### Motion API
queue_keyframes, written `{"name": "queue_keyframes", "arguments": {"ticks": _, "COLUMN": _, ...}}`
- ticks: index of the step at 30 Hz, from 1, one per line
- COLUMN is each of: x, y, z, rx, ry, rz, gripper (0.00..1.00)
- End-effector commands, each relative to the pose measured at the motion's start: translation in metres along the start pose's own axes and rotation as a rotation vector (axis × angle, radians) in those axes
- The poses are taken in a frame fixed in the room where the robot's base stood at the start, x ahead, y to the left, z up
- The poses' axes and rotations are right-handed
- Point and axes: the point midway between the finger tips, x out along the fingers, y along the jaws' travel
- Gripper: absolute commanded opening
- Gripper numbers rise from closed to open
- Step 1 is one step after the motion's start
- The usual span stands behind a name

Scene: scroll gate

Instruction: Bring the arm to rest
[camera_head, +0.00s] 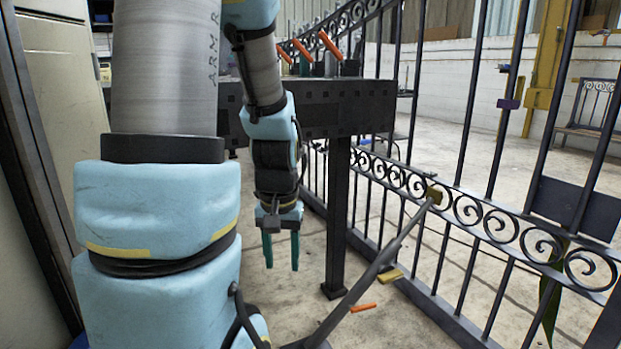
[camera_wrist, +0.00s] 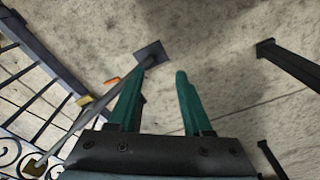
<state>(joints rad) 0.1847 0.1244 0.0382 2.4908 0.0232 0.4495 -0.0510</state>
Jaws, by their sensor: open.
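My gripper (camera_head: 281,250) hangs from my blue and grey arm, left of the gate, with its two green fingers pointing down. The fingers are apart and nothing shows between them. In the wrist view my gripper (camera_wrist: 157,95) is above the concrete floor, its fingers spread with bare floor between and beyond them. My arm is bent, with the forearm hanging down in front of a dark metal table (camera_head: 350,105).
The black scroll gate (camera_head: 480,215) fills the right side. A slanted grey bar (camera_head: 375,268) runs from the floor to a brass-coloured block (camera_head: 433,195) on it. An orange piece (camera_head: 363,307) and a yellow piece (camera_head: 390,276) lie low near the gate. Orange-handled tools (camera_head: 329,44) stand on the table.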

Motion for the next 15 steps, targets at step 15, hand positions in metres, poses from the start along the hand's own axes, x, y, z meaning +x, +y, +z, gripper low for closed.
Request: {"name": "queue_keyframes", "arguments": {"ticks": 15, "x": -0.100, "y": -0.010, "z": 0.010, "rx": -0.018, "ry": 0.062, "rz": 0.014, "gripper": 0.50}}
